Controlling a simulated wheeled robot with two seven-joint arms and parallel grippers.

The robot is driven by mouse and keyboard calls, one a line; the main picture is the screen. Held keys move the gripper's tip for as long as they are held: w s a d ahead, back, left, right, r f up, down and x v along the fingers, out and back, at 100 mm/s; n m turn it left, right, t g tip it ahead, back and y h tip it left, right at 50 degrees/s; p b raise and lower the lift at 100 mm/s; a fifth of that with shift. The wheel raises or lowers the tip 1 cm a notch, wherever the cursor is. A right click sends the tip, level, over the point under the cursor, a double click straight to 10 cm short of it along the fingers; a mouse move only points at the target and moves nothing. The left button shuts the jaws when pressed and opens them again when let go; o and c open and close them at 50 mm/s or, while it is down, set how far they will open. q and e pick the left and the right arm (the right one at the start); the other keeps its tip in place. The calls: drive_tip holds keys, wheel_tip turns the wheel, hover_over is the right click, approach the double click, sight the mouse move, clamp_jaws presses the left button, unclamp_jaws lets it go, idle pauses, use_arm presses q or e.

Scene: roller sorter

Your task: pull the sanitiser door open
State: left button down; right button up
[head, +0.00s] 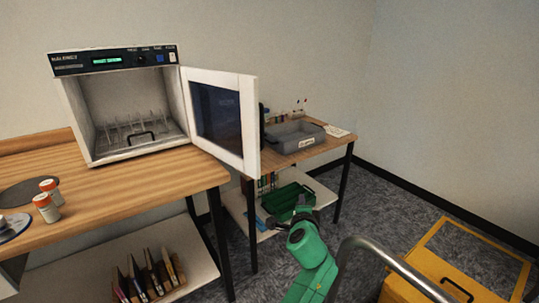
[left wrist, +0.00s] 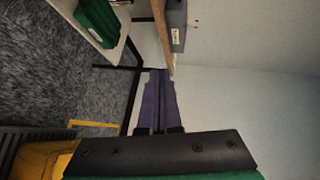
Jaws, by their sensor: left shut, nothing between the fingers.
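The sanitiser (head: 115,105) is a white box with a dark control panel, standing on the wooden table at the left in the head view. Its door (head: 222,118), a white frame around a dark window, stands wide open, swung out to the right. The lit interior shows a wire rack (head: 140,135) with a black handle. My left gripper (head: 301,212) is low, to the right of and below the door, and apart from it. In the left wrist view its purple fingers (left wrist: 159,90) are shut with nothing between them. The door is not visible there. My right gripper is not in view.
A second table (head: 325,150) behind the door holds a grey tray (head: 296,137), with a green crate (head: 288,201) on its lower shelf. Orange-capped bottles (head: 47,207) stand on the near table. A yellow cart (head: 480,275) is at the lower right. Grey floor lies between.

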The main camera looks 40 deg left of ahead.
sight(262, 142)
use_arm(q)
drive_tip(key=s+a+r+n+y, duration=0.1)
drive_tip(key=s+a+r+y, duration=0.15)
drive_tip(key=r, duration=0.45)
drive_tip(key=s+a+r+n+y, duration=0.1)
drive_tip(key=s+a+r+y, duration=0.15)
drive_tip(key=r, duration=0.55)
drive_tip(key=p+x, duration=0.1)
drive_tip(key=x, duration=0.9)
drive_tip(key=shift+g, duration=0.3)
drive_tip(key=s, duration=0.1)
drive_tip(key=s+p, duration=0.1)
drive_tip(key=s, duration=0.2)
drive_tip(key=shift+s+f+p, duration=0.3)
drive_tip(key=shift+s, duration=0.05)
drive_tip(key=shift+w+a+f, duration=0.1)
drive_tip(key=shift+w, duration=0.05)
